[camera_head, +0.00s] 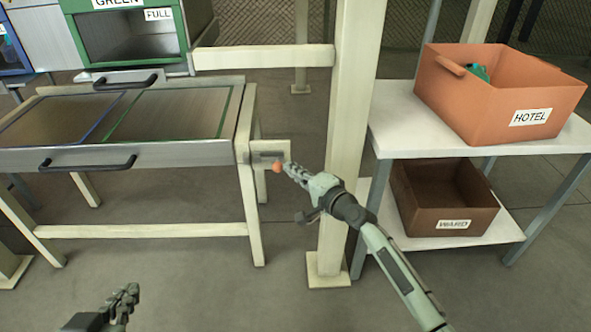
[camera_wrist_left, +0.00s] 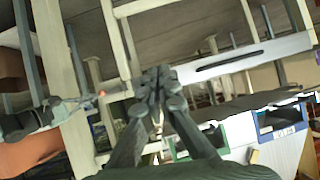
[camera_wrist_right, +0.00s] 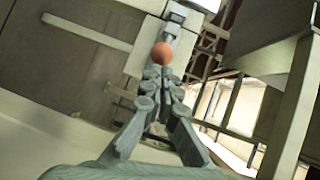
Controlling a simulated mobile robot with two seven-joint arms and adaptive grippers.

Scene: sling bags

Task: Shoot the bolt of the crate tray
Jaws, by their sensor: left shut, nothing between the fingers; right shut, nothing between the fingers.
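The crate tray (camera_head: 170,112) is a metal drawer-like tray with a black front handle, set in a cream frame at the left of the head view. Its bolt (camera_head: 266,157) is on a plate at the tray's right end and has an orange knob (camera_head: 277,167). The knob also shows in the right wrist view (camera_wrist_right: 162,54), just beyond the fingertips. My right gripper (camera_head: 289,169) is shut and empty, its tips close beside the knob; contact cannot be told. My left gripper (camera_head: 130,292) is shut and empty, low at the front left, away from the tray.
A cream post (camera_head: 347,130) stands right behind my right gripper. A white shelf (camera_head: 400,130) at the right holds an orange HOTEL box (camera_head: 480,100) above and a brown WARD box (camera_head: 420,205) below. A green-framed FULL bin (camera_head: 130,40) stands behind the tray. The floor in front is clear.

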